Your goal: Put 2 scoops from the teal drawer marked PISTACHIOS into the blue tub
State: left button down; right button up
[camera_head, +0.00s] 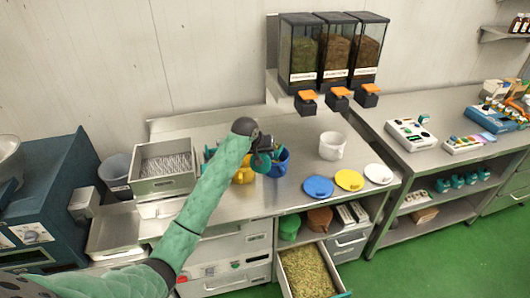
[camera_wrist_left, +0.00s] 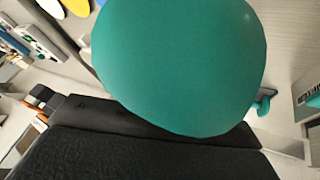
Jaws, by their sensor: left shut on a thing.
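The blue tub (camera_head: 282,163) stands on the steel counter, partly hidden by my left gripper (camera_head: 268,160). My left gripper is at the tub's upper left side. It is shut on a teal scoop (camera_wrist_left: 180,65), whose rounded teal surface fills much of the left wrist view. Whether the scoop holds anything, and whether it touches the tub, cannot be seen. A drawer (camera_head: 341,270) below the counter is pulled open, full of greenish chopped nuts (camera_head: 308,272). Its teal front edge is cut by the picture's bottom and no label is readable. My right gripper is out of view.
A yellow tub (camera_head: 243,174) stands left of the blue one, a white tub (camera_head: 332,146) to its right. Blue (camera_head: 318,187), yellow (camera_head: 349,180) and white lids (camera_head: 378,173) lie at the front right. Three dispensers (camera_head: 335,55) hang behind. A steel bin (camera_head: 163,184) is left.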

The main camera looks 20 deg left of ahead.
pick_arm(q)
jog(key=shift+w+r+g+b, duration=0.25)
jog(key=shift+w+g+b, duration=0.05)
jog(key=shift+w+g, duration=0.1)
jog(key=shift+w+a+r+g, duration=0.1)
jog(key=shift+w+r+g, duration=0.2)
jog(key=shift+w+g, duration=0.15)
jog(key=shift+w+a+r+g, duration=0.1)
jog(key=shift+w+r+g, duration=0.25)
jog(key=shift+w, duration=0.2)
jog(key=shift+w+r+g, duration=0.7)
jog(key=shift+w+g, duration=0.15)
jog(key=shift+g, duration=0.05)
jog(key=w+r+n+g, duration=0.1)
jog(key=w+r+g, duration=0.3)
jog(key=w+g, duration=0.1)
jog(key=shift+w+r+g, duration=0.2)
jog(key=shift+w+g, duration=0.2)
jog(key=shift+w, duration=0.3)
jog(key=shift+a, duration=0.1)
